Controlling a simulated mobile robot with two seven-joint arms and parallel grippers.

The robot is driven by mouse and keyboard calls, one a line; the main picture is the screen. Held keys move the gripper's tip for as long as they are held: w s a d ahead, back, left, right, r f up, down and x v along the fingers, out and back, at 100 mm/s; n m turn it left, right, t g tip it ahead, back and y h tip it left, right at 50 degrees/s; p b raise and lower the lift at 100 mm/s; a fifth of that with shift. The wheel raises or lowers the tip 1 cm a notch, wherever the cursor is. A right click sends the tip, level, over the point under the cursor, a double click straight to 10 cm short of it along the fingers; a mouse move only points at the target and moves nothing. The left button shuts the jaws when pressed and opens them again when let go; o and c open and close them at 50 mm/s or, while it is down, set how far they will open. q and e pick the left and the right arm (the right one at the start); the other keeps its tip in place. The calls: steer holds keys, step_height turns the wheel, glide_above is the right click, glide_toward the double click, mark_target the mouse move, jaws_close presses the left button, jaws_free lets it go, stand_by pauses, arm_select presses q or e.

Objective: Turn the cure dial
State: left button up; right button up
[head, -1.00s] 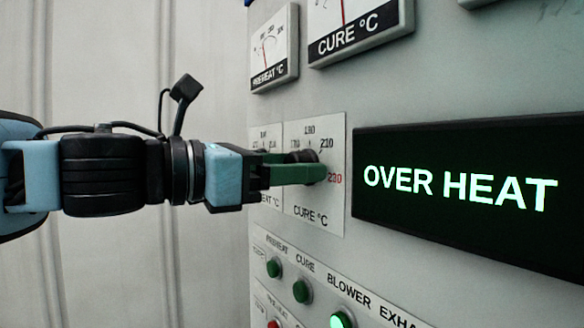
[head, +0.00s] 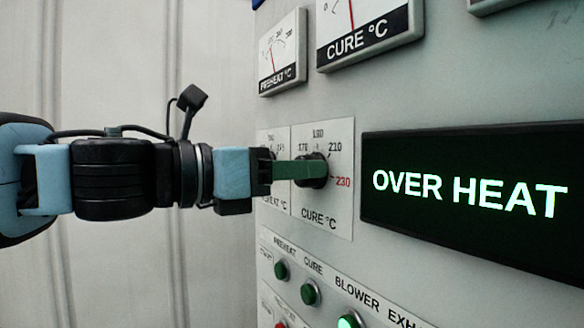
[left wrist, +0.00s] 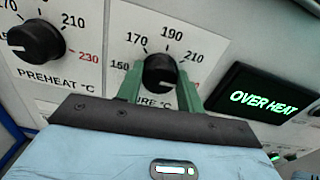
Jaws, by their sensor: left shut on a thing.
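The cure dial (head: 312,170) is a black knob on a white plate marked CURE °C, with a scale up to a red 230. My left gripper (head: 308,171) has its green fingers shut on this knob, one on each side. In the left wrist view the cure dial (left wrist: 160,72) sits between the two green fingers of the left gripper (left wrist: 160,82). The fingers hide part of the scale, and I cannot tell exactly where the pointer stands. My right gripper is in neither view.
A black display (head: 470,192) reading OVER HEAT is right of the dial. The preheat dial (left wrist: 36,40) is to its left. Gauges, including the cure gauge (head: 368,30), hang above. Several buttons, such as the cure button (head: 310,293), are below.

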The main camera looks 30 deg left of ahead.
arm_select(q)
steer(key=shift+f+n+b, duration=0.15)
steer(key=shift+n+b, duration=0.15)
steer(key=shift+n, duration=6.55)
steer(key=shift+f+n+b, duration=0.1)
steer(key=shift+n+b, duration=0.15)
steer(key=shift+n, duration=6.6)
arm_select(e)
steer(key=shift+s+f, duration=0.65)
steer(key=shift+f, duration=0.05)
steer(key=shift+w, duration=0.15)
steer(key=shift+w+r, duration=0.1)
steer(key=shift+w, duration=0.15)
